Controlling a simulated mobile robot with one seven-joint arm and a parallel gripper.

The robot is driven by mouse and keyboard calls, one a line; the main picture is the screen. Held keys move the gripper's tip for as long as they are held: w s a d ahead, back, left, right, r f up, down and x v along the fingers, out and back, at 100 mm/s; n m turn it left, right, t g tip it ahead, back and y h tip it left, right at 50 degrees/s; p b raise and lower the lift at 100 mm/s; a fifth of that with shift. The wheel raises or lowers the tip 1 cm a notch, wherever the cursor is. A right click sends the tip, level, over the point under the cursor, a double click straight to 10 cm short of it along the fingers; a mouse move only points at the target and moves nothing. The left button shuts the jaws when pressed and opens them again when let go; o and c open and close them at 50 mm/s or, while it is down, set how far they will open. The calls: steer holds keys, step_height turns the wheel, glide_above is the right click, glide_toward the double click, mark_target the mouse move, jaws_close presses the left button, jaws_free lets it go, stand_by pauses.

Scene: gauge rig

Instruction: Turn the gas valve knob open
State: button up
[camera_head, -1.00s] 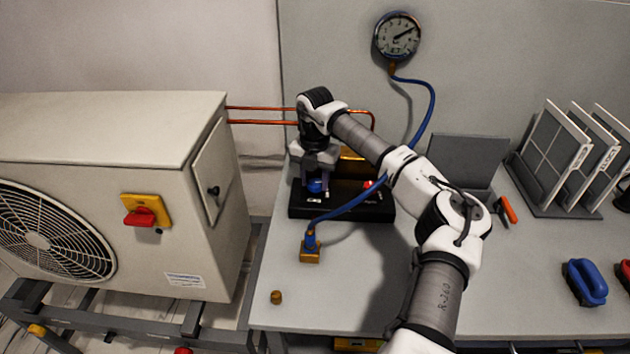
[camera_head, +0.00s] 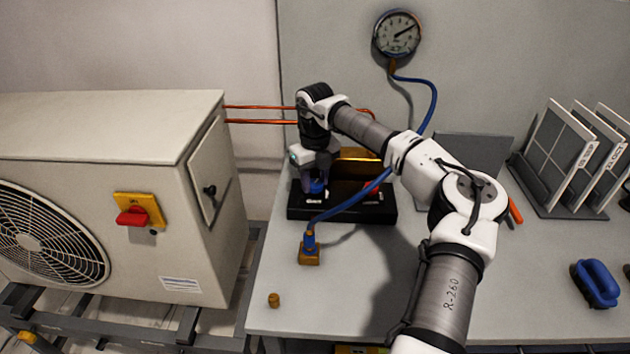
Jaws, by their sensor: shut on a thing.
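A black valve block (camera_head: 375,211) stands on the bench with a brass bar (camera_head: 358,165) behind its top. A blue knob (camera_head: 317,188) sits on its left part, with a white label in front. My gripper (camera_head: 315,187) points down over that part and is shut on the blue knob; the fingers hide much of it. A red knob (camera_head: 371,185) sits further right on the block, partly hidden by the blue hose. A round pressure gauge (camera_head: 397,35) hangs on the wall, its needle pointing to the upper right.
A blue hose (camera_head: 350,205) crosses the block's front to a brass fitting (camera_head: 309,252). A small brass cap (camera_head: 274,300) lies at the front left. An outdoor unit (camera_head: 95,140) stands left.

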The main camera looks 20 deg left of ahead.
mark_target(315, 183)
steer(key=n, duration=0.5)
steer(key=shift+w+r, duration=0.1)
stand_by(0.6)
steer(key=o, duration=1)
step_height(315, 183, up, 14)
steer(key=shift+f+b, duration=0.15)
steer(key=shift+b, duration=1.1)
